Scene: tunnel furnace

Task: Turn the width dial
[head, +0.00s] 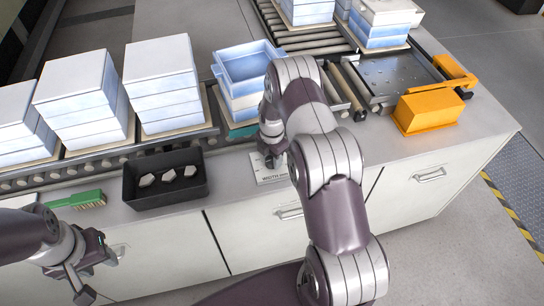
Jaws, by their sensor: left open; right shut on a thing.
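A white plate with partly readable "WIDTH" lettering (266,180) lies on the counter's front part, below the conveyor. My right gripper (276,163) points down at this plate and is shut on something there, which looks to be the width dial. The dial itself is hidden behind the gripper and my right arm, so its setting cannot be read. My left gripper (101,274) is open and empty at the lower left, in front of the cabinet doors and apart from the counter top.
A black tray (140,202) with several pale pieces and a green brush (78,199) lie left of the plate. Behind run the conveyor rollers (66,170) with stacked white-blue boxes (160,84). An orange block (427,112) stands at the right. Bare counter lies between tray and plate.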

